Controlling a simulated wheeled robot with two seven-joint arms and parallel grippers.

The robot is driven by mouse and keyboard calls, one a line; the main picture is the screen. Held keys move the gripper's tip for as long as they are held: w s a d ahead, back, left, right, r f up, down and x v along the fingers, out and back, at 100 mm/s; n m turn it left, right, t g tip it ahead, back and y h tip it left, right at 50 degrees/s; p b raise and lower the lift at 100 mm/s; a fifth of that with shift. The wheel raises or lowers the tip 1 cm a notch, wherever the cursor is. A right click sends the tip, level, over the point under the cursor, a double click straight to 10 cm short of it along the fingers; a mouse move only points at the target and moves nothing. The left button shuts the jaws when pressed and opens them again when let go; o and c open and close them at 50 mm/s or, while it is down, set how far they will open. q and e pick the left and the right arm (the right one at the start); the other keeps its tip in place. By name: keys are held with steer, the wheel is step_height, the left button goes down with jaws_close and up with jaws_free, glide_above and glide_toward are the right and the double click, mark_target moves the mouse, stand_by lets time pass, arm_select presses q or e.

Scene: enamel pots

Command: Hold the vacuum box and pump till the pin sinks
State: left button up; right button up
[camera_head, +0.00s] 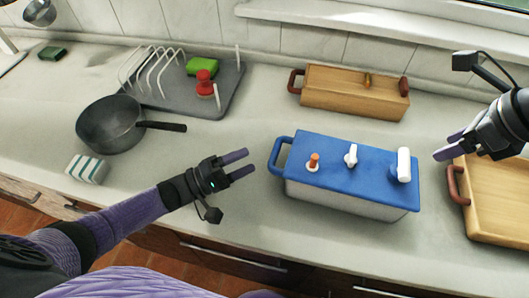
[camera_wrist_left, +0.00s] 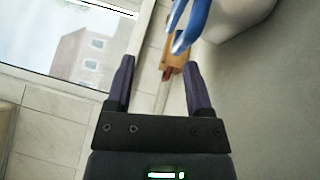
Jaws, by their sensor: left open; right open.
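The vacuum box (camera_head: 345,205) has a white body and a blue lid (camera_head: 333,172), and it stands on the counter. On the lid are an orange pin (camera_head: 314,162) standing up, a white valve-like knob (camera_head: 351,155) and a white upright pump handle (camera_head: 403,165). A blue loop handle (camera_head: 280,153) sticks out at its left end; blue handle parts also show in the left wrist view (camera_wrist_left: 190,28). My left gripper (camera_head: 243,163) is open and empty, just left of that handle and apart from it. My right gripper (camera_head: 443,148) is open and empty, right of the pump handle.
A wooden box (camera_head: 350,92) with brown handles stands behind the vacuum box. A wooden tray (camera_head: 497,205) lies at the right. A dark pan (camera_head: 110,125), a striped sponge (camera_head: 88,169) and a grey drying mat (camera_head: 222,100) with a rack lie at the left. The counter's front strip is clear.

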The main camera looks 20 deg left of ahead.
mark_target(273, 155)
arm_select(q)
step_height(273, 155, down, 3)
steer(key=shift+f, duration=0.1)
steer(key=x, duration=0.7)
steer(key=shift+w+d, duration=0.15)
steer(key=shift+d, duration=0.1)
jaws_close()
stand_by(0.8)
